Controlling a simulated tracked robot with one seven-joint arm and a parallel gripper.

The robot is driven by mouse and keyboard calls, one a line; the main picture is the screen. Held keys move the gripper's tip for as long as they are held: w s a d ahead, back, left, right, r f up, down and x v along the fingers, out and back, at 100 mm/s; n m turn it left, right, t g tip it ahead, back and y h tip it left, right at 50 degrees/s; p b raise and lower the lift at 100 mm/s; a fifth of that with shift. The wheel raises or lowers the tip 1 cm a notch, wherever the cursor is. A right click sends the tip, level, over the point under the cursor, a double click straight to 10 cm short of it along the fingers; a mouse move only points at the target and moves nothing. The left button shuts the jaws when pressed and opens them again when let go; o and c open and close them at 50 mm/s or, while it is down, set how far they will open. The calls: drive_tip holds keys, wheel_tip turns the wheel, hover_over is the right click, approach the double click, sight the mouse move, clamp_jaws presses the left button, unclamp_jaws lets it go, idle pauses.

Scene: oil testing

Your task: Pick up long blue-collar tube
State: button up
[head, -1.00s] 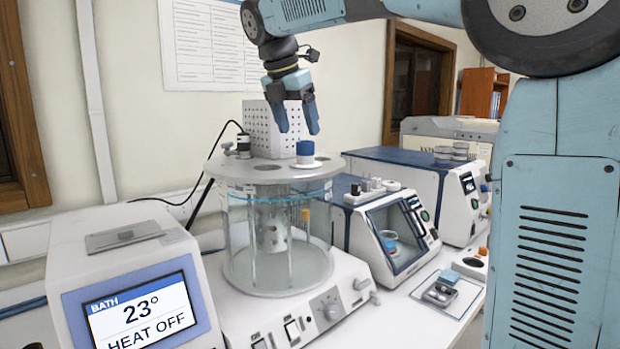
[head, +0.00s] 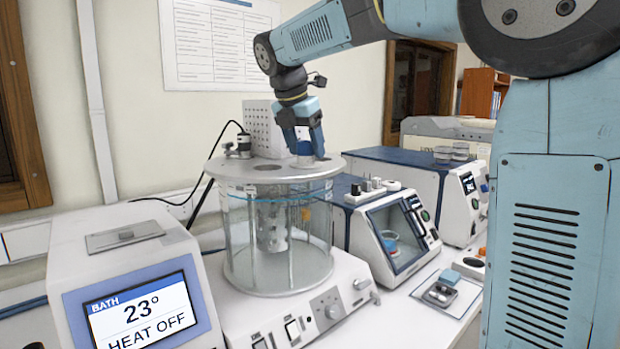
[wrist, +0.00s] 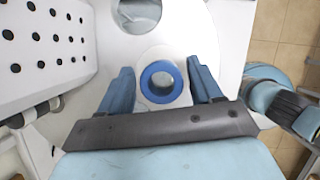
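The blue-collar tube stands upright in the lid of the glass bath; its blue ring-shaped collar (wrist: 162,82) shows from above in the wrist view, with a white flange around it. In the head view the collar is mostly hidden behind my fingers, and a white flange edge (head: 305,161) shows below them. My gripper (head: 306,154) is lowered over the tube, pointing down. In the wrist view my gripper (wrist: 163,84) is open, one blue finger on each side of the collar, with gaps between fingers and collar. The bath lid (head: 233,170) is round and grey.
A white perforated box (head: 258,128) stands close behind the lid, also at upper left in the wrist view (wrist: 40,45). An open hole (wrist: 138,14) in the lid lies beyond the collar. A blue-topped instrument (head: 405,160) stands right of the bath. A BATH display unit (head: 138,312) stands left.

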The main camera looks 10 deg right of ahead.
clamp_jaws()
idle(0.4)
wheel_tip(320, 180, up, 18)
drive_tip(key=s+a, duration=1.2)
drive_tip(key=s, duration=0.1)
drive_tip(key=shift+a, duration=0.2)
idle(0.3)
drive_tip(key=shift+s+r, duration=0.1)
drive_tip(key=shift+r, duration=0.05)
